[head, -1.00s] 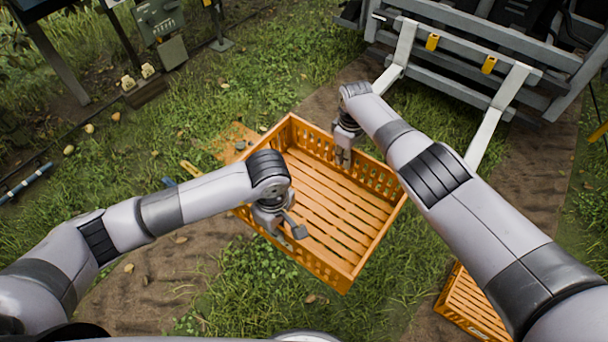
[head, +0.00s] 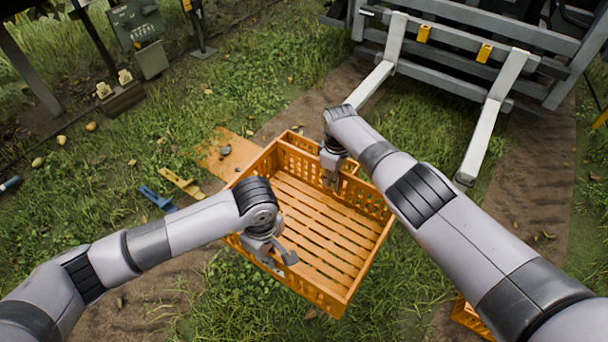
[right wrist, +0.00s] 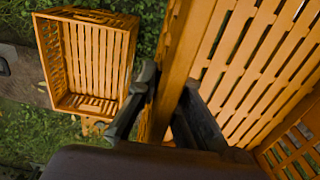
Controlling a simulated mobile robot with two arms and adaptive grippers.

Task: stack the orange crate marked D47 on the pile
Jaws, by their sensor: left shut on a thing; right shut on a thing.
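An orange slatted crate (head: 325,232) hangs between my two grippers in the head view, empty and open side up. My left gripper (head: 279,260) is shut on its near left wall. My right gripper (head: 331,180) is shut on its far wall, and the right wrist view shows the jaws (right wrist: 160,105) around the wall of this crate (right wrist: 240,75). I cannot read a D47 mark on it. The right wrist view also shows a separate empty orange crate (right wrist: 92,62) at upper left.
One more orange crate (head: 470,317) is partly hidden by my right arm at lower right. A grey fork frame (head: 480,55) with two pale forks (head: 484,140) stands at the back right. Blue (head: 157,198) and yellow (head: 181,183) items lie left of the held crate. Grass lies between.

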